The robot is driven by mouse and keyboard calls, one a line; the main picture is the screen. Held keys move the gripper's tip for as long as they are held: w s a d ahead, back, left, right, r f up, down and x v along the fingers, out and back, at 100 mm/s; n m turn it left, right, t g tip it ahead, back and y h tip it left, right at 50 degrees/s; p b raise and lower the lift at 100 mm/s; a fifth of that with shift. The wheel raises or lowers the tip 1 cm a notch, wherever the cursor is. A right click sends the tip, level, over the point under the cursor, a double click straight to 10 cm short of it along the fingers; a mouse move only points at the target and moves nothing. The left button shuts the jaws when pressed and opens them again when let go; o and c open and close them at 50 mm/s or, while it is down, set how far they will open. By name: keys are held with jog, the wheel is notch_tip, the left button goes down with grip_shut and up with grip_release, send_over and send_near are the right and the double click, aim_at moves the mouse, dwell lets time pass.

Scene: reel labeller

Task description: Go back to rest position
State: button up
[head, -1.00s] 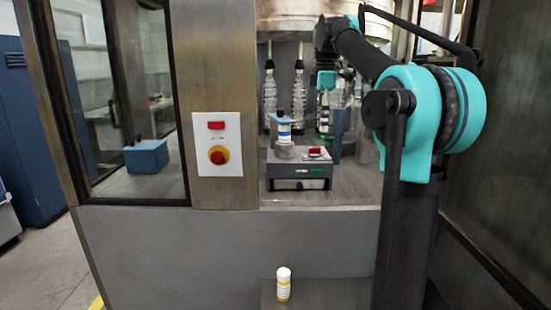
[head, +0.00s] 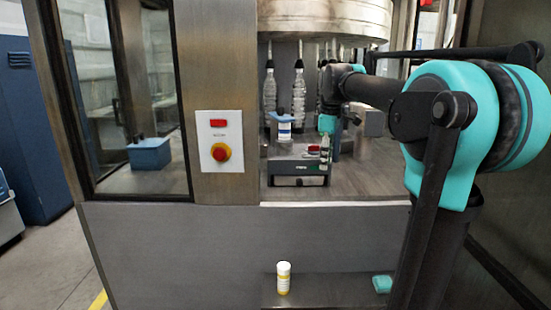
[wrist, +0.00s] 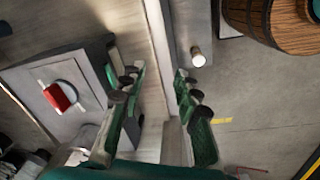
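My gripper (head: 325,150) hangs with its fingers pointing down at the right side of the grey labelling device (head: 298,181). In the wrist view my gripper (wrist: 157,75) has its two dark green fingers spread apart with nothing between them. The labelling device also shows there, left of the fingers, with a red part (wrist: 57,97) on top. In the head view a bottle with a blue and white label (head: 284,128) stands on the device, apart from my gripper. Whether a finger touches the device cannot be told.
A white-capped bottle with a yellow label (head: 283,279) stands on the low front shelf (head: 335,287). A teal piece (head: 382,284) lies on the shelf's right. Clear bottles (head: 299,92) hang behind the device under the round metal drum (head: 325,18). A steel post with a red button (head: 221,152) stands left.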

jog(key=s+d+f+m+t, duration=0.1)
jog(key=s+f+m, duration=0.5)
jog(key=s+f, duration=0.6)
jog(key=s+d+f+m+t, duration=0.2)
jog(key=s+f+m, duration=0.5)
jog(key=s+f, duration=0.5)
notch_tip(320, 180, down, 8)
jog(key=shift+r, duration=0.2)
